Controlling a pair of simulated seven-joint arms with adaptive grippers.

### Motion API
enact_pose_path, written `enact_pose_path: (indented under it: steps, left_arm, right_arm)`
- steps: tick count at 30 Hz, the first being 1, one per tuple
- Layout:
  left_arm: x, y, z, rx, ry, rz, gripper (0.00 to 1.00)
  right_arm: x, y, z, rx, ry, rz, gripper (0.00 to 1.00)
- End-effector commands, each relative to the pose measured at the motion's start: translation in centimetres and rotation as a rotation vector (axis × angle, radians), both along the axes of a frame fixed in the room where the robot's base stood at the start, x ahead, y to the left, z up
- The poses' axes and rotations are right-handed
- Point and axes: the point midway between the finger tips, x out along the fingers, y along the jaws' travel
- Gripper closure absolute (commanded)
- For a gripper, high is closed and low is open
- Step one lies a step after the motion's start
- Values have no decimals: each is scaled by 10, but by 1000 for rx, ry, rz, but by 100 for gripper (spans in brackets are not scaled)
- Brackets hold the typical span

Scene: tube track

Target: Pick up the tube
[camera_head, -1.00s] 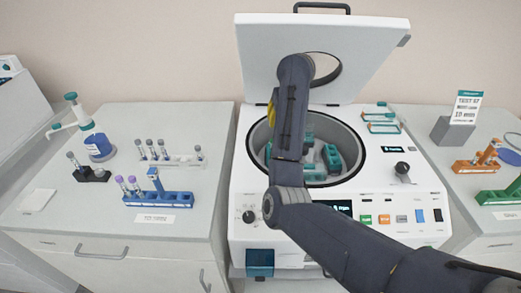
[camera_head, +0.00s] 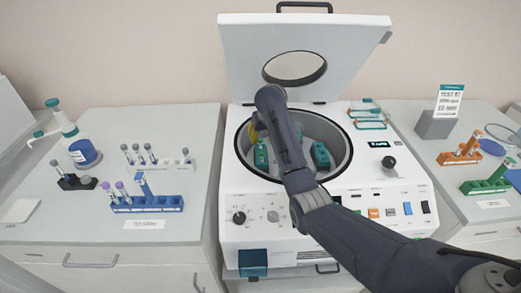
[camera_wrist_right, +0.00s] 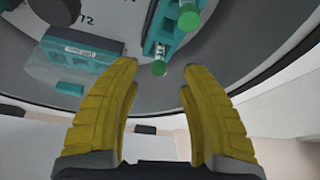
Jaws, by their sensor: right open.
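My right gripper (camera_wrist_right: 160,82) is open in the right wrist view, its two yellow fingers apart with nothing held between them. Just beyond the fingertips is a green-capped tube (camera_wrist_right: 158,69), by a teal bucket (camera_wrist_right: 163,35) inside the centrifuge. Another green cap (camera_wrist_right: 189,20) shows beside it. In the head view the gripper is mostly hidden behind my arm, over the centrifuge bowl (camera_head: 340,140). A teal bucket (camera_head: 321,155) shows inside the bowl. My left gripper is in neither view.
The centrifuge lid (camera_head: 345,50) stands open behind the bowl. A blue rack (camera_head: 150,204) with purple-capped tubes is on the left bench. Orange (camera_head: 460,158) and green (camera_head: 487,186) racks are on the right bench. The bowl wall (camera_wrist_right: 262,75) curves close to the fingers.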

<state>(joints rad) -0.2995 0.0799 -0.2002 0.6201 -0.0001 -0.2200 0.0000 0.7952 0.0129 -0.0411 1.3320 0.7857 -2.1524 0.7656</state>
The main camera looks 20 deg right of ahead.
Motion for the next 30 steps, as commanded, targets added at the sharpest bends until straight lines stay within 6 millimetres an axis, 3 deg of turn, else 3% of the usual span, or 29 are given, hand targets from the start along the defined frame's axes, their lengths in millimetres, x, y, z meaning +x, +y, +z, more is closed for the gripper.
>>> enact_pose_path:
  steps: [8,20,30]
  left_arm:
    - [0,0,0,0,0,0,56]
    - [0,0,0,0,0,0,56]
    - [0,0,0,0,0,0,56]
  right_arm:
    - [5,-1,-10,-2,2,0,56]
    - [22,-1,-47,-2,3,0,56]
    - [24,-1,-51,-1,1,1,56]
